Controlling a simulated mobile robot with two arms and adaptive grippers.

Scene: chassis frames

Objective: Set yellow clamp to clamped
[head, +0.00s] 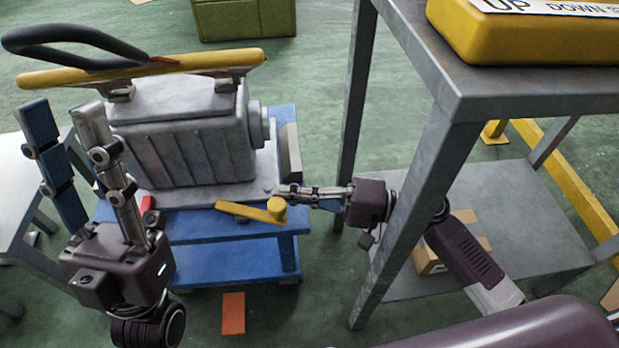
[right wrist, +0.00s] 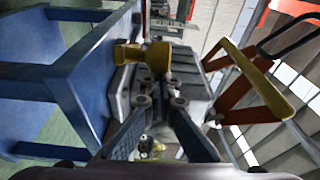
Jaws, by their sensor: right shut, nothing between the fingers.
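The yellow clamp (head: 250,212) is a bar with a round knob at its right end, on the front edge of the blue cart (head: 235,255). In the head view its bar points left and slightly up. It also shows in the right wrist view (right wrist: 128,53), just beyond my fingers. My right gripper (head: 284,192) is shut and empty, its tips close to the knob; I cannot tell whether they touch it. The right wrist view shows its fingers (right wrist: 158,90) too. My left gripper (head: 68,112) is open and empty, pointing up, left of the cart.
A grey machine block (head: 180,140) with a yellow bar (head: 150,70) and a black handle sits on the cart. A grey metal table (head: 480,85) with a yellow control box (head: 520,38) stands at the right, its leg close to my right arm. A white table (head: 15,190) stands at far left.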

